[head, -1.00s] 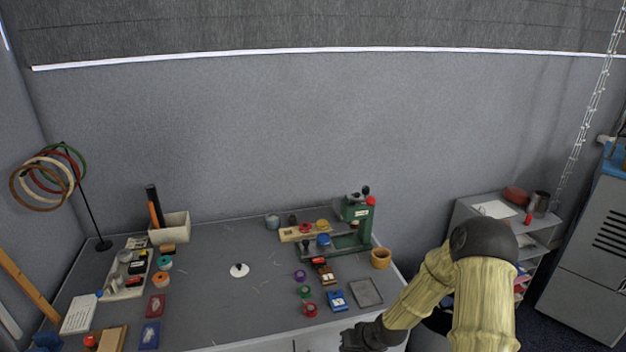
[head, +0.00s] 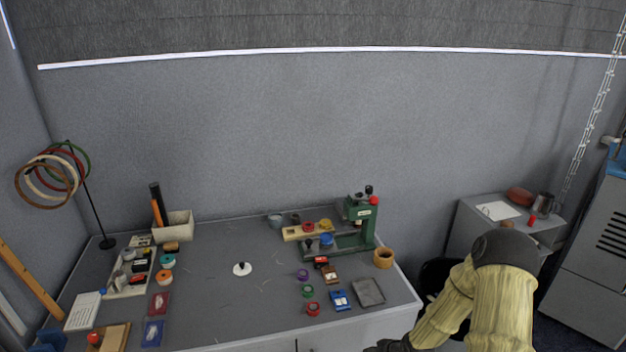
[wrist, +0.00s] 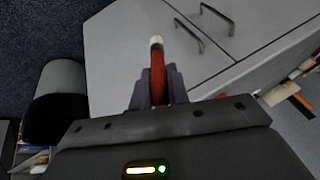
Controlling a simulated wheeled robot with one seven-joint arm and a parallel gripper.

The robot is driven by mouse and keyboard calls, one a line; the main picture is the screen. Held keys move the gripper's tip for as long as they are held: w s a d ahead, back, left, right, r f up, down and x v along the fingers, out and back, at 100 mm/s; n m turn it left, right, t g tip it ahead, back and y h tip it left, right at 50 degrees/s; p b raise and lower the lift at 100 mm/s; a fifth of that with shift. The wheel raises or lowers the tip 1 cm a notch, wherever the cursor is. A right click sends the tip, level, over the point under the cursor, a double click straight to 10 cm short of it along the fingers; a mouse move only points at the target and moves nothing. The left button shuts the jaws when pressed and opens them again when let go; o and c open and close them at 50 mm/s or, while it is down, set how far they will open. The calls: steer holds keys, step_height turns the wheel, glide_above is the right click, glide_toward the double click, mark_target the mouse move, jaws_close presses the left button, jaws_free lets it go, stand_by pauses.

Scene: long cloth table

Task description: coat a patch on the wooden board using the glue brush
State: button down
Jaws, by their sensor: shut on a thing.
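My gripper (wrist: 157,92) is shut on a slim red handle with a pale tip (wrist: 157,66), which looks like the glue brush. The handle points away from the wrist, in front of a pale cabinet and clear of any surface I can see. In the head view my gripper is cut off below the bottom edge, so the brush does not show there. A wooden board (head: 117,337) lies at the front left of the table, partly cut off, beside a red-topped thing. Its surface detail is too small to tell.
The grey table (head: 215,290) has a clear middle around a small white disc (head: 242,269). A green press (head: 362,222) stands at the back right, with several tape rolls in front. A hoop stand (head: 106,241) rises at the left. A shelf unit (head: 470,218) stands at the right.

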steer(key=s+f, duration=0.3)
steer(key=f, duration=1)
steer(key=shift+s, duration=0.2)
steer(key=shift+w+d+f, duration=0.1)
